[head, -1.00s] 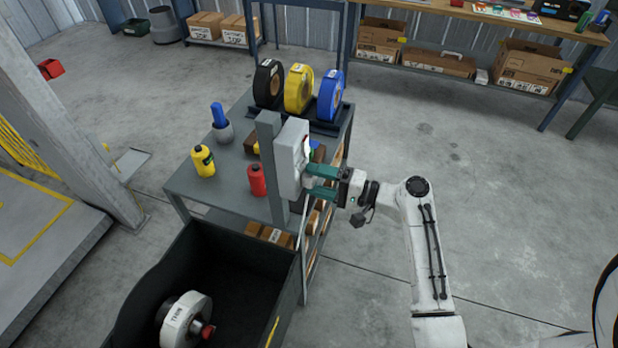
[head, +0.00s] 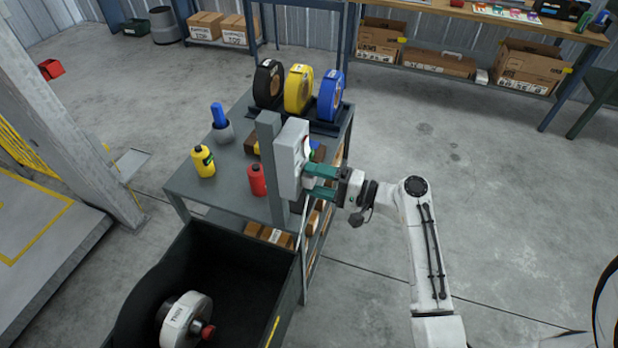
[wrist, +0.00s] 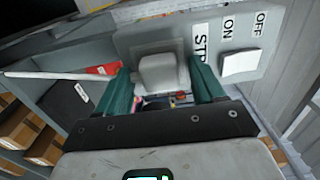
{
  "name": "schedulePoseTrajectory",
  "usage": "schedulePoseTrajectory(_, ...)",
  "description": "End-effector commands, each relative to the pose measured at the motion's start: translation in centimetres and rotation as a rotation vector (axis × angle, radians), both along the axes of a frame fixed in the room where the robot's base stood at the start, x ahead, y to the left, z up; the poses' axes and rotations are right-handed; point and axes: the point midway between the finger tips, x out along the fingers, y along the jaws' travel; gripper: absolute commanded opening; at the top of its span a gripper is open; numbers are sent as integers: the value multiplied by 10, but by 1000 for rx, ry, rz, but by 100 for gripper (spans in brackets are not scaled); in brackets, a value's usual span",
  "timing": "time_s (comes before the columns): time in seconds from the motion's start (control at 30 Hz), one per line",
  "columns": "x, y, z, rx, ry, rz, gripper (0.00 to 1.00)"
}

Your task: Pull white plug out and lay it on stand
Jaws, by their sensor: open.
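The white plug (wrist: 160,73) sits at the face of a light grey box (wrist: 205,40) with labels reading ON and OFF. The box (head: 291,158) is on a grey post at the cart's edge in the head view. My gripper (wrist: 161,66) is open, with one teal finger on each side of the plug. Small gaps seem to show between fingers and plug; contact is unclear. In the head view my gripper (head: 318,181) reaches the box from the right, and the plug is mostly hidden there. I cannot tell which surface is the stand.
The grey cart (head: 190,183) carries black, yellow and blue spools (head: 298,90), a yellow bottle (head: 203,161) and a red bottle (head: 257,180). A dark bin (head: 240,245) with a muffler-like part stands in front. A thin white rod or cable (wrist: 60,75) crosses left of my gripper. Floor at right is open.

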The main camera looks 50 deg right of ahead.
Motion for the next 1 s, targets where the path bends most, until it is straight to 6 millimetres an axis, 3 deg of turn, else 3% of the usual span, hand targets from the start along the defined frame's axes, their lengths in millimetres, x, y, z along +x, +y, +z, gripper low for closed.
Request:
schedulePoseTrajectory(0.33, 0, 0, 0, 0, 0, 0, 68)
schedulePoseTrajectory(1.0, 0, 0, 0, 0, 0, 1, 4)
